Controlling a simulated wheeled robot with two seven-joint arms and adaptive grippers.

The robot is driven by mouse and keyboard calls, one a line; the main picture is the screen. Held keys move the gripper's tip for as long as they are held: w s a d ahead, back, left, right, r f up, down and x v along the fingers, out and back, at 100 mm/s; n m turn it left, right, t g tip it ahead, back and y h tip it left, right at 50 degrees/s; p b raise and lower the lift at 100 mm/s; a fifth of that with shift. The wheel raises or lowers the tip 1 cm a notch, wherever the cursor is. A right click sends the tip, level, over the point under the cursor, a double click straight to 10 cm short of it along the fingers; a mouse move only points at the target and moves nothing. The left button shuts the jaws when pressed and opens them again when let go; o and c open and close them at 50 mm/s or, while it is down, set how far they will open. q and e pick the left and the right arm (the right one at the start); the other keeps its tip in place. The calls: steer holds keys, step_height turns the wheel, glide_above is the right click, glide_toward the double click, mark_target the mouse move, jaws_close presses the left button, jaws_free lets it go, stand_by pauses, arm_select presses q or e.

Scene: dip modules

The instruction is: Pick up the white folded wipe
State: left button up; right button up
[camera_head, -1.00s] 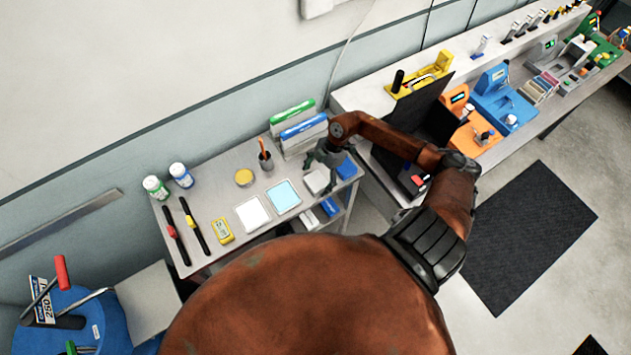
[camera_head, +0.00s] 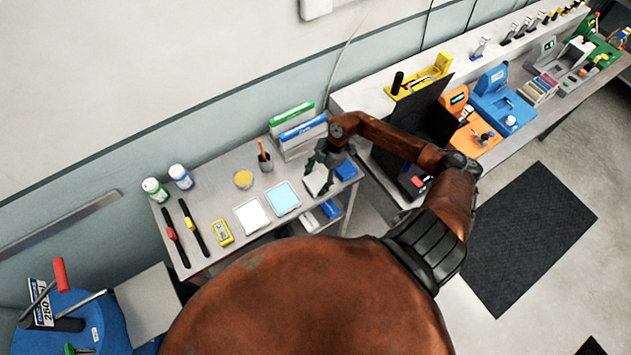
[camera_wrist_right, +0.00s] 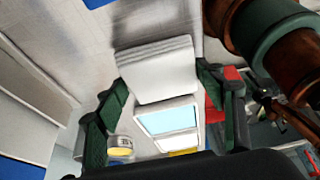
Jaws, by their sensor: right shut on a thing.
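The white folded wipe (camera_head: 316,183) is a small layered white square at the right end of the small grey table. My right gripper (camera_head: 322,164) is over it, shut on it. In the right wrist view the stacked layers of the wipe (camera_wrist_right: 158,68) show between the two green fingers of the gripper (camera_wrist_right: 162,84). The wipe looks tilted and seems raised a little off the table top; the fingers hide part of it in the head view. My left gripper is not in view.
A light-blue pad (camera_head: 283,198) and a white pad (camera_head: 251,215) lie left of the wipe. A blue block (camera_head: 346,170) is close on its right. File boxes (camera_head: 302,133) and a pen cup (camera_head: 265,161) stand behind. A black panel (camera_head: 418,118) stands right of the table.

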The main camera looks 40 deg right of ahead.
steer(key=shift+r, duration=0.45)
steer(key=s+r+b, duration=0.2)
steer(key=s+r, duration=0.9)
steer(key=s, duration=0.3)
steer(key=shift+d+r, duration=0.25)
steer(key=shift+r, duration=0.05)
steer(key=o, duration=0.3)
steer(key=c, duration=0.3)
steer(key=shift+w, duration=0.1)
steer(key=shift+c, duration=0.2)
